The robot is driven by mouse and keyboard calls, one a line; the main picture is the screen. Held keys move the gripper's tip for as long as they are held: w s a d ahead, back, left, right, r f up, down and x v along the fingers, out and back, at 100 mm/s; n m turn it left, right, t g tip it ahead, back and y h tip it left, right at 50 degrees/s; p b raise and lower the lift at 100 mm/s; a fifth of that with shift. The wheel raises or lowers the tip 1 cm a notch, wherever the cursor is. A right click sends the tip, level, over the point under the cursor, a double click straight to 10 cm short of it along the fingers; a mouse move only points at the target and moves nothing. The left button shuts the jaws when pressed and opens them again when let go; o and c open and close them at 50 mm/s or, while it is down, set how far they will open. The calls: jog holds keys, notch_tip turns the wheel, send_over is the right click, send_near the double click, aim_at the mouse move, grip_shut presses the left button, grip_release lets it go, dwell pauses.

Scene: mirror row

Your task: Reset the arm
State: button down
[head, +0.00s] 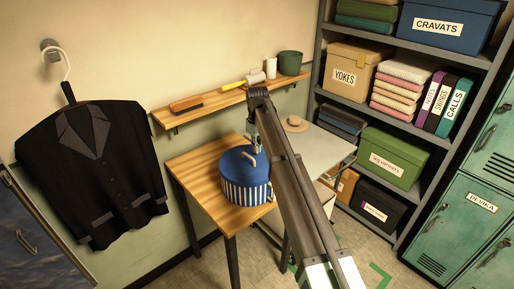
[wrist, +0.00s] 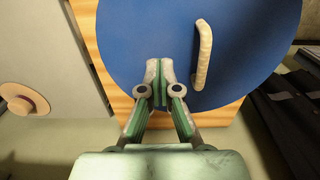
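My arm reaches out over the wooden table (head: 190,160) in the head view. My gripper (wrist: 160,72) shows in the wrist view with its two fingertips together and nothing seen between them. It is above the blue lid of a round, striped box (head: 240,192), which stands on the table. The lid (wrist: 135,30) has a pale curved handle (wrist: 202,55), which lies just right of the fingertips in the wrist view, apart from them. In the head view the fingers are small and partly hidden by my arm.
A straw hat (head: 295,124) lies on a pale surface right of the table. A wall shelf (head: 228,97) holds a brush (head: 187,103) and a green pot (head: 290,63). A dark jacket (head: 95,170) hangs at left. Shelving with boxes (head: 398,155) and green lockers (head: 470,230) stand at right.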

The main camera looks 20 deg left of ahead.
jog(key=shift+f+b, duration=0.4)
jog(key=shift+f, duration=0.95)
dwell(0.9)
dwell(0.4)
notch_tip(320, 180, up, 8)
jog(key=p, duration=0.3)
jog(key=shift+p, duration=0.4)
jog(key=shift+s, duration=0.1)
dwell(0.6)
